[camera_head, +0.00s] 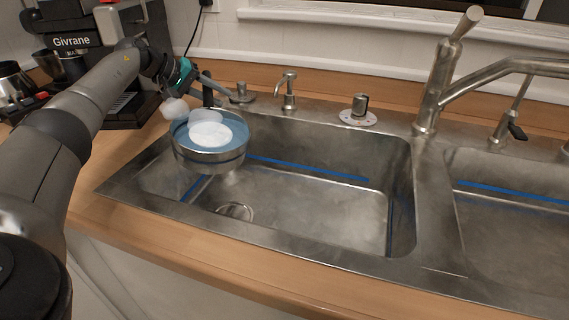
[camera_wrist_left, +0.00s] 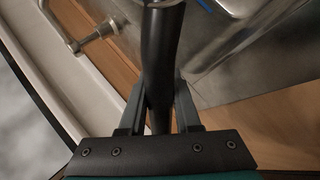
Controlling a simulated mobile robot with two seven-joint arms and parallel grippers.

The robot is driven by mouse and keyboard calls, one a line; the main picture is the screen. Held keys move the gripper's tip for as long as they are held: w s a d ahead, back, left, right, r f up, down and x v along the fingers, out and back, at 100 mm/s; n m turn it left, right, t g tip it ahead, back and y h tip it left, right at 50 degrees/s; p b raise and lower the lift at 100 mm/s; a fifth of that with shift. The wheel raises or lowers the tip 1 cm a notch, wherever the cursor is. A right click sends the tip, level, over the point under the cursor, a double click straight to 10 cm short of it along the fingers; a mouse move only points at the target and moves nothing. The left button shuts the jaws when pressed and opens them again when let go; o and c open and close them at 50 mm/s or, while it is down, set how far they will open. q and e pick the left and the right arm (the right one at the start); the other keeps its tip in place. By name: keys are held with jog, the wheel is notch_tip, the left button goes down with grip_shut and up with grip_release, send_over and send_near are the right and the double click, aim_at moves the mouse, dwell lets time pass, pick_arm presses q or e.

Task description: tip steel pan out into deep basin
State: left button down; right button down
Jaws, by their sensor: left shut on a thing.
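The steel pan (camera_head: 209,160) hangs over the left end of the left sink basin (camera_head: 310,205), apart from its floor. It looks nearly level, its open top facing up. Inside show a bluish surface and pale white round shapes (camera_head: 210,134); I cannot tell exactly what they are. My left gripper (camera_head: 208,88) is behind the pan, shut on its dark handle (camera_head: 208,99). In the left wrist view the handle (camera_wrist_left: 161,60) runs between the fingers of the gripper (camera_wrist_left: 160,88), and the pan's rim shows at the top. My right gripper is not in view.
A large faucet (camera_head: 432,95) stands behind the divider between the left basin and a right basin (camera_head: 515,220). A small spout (camera_head: 288,92) and a round knob (camera_head: 358,108) stand on the back rim. A black coffee machine (camera_head: 95,45) is behind my left arm.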

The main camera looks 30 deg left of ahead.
pick_arm(q)
jog(key=shift+w+d+r, duration=0.1)
jog(key=shift+d, duration=0.1)
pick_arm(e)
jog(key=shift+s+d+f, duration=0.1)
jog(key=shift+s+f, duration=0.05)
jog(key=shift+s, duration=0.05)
pick_arm(q)
jog(key=shift+w+d+y, duration=0.1)
jog(key=shift+d+y, duration=0.2)
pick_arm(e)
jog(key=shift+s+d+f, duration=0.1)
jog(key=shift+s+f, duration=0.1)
pick_arm(q)
jog(key=shift+w+d+f+m+p, duration=0.1)
jog(key=shift+d+f+m+p, duration=0.1)
jog(key=shift+d+m+p, duration=0.1)
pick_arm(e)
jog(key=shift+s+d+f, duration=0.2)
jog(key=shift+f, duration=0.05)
pick_arm(q)
jog(key=shift+d+g+y, duration=0.15)
jog(key=shift+g+y, duration=0.15)
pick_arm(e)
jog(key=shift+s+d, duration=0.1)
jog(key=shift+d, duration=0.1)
